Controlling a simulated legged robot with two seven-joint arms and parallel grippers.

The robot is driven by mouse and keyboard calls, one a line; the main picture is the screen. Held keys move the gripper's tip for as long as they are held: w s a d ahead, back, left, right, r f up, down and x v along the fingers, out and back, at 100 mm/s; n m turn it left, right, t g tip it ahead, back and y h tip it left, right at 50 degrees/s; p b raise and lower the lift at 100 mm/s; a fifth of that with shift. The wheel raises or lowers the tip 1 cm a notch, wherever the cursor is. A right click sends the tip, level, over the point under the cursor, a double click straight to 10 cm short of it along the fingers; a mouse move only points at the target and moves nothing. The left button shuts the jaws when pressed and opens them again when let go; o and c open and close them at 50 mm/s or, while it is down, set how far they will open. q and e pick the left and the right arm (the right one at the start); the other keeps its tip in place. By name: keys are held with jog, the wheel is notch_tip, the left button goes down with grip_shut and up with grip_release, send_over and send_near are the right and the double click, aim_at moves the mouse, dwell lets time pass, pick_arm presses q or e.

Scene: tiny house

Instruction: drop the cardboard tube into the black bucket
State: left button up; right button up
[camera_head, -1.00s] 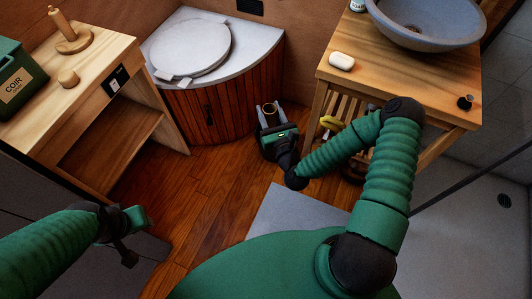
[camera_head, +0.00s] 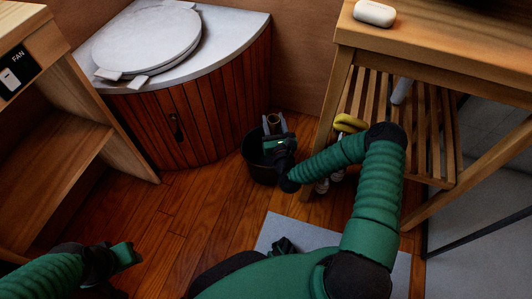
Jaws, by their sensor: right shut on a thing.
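The black bucket (camera_head: 259,172) stands on the wooden floor between the curved slatted cabinet and the washstand. My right gripper (camera_head: 273,126) is over the bucket, shut on the cardboard tube (camera_head: 273,120). Only the tube's upper end shows between the fingers; my gripper hides the rest. I cannot tell how far the tube reaches into the bucket. My arm covers part of the bucket's right side. My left gripper (camera_head: 128,256) is at the lower left, far from the bucket; its fingers are too unclear to tell their opening.
The curved cabinet (camera_head: 188,117) with a round lid (camera_head: 146,42) is behind the bucket on the left. The wooden washstand (camera_head: 440,62), holding a white soap (camera_head: 374,13), stands to the right. A yellow item (camera_head: 349,123) is at its lower shelf. Floor (camera_head: 205,205) in front is clear.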

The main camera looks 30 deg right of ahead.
notch_tip(320, 180, down, 6)
jog(key=b, duration=0.5)
jog(key=shift+a+r, duration=0.15)
jog(key=shift+r, duration=0.05)
jog(key=o, duration=1.4)
jog(key=shift+c, duration=0.2)
jog(key=p+v, duration=0.8)
jog(key=v, duration=0.9)
jog(key=shift+p, duration=0.3)
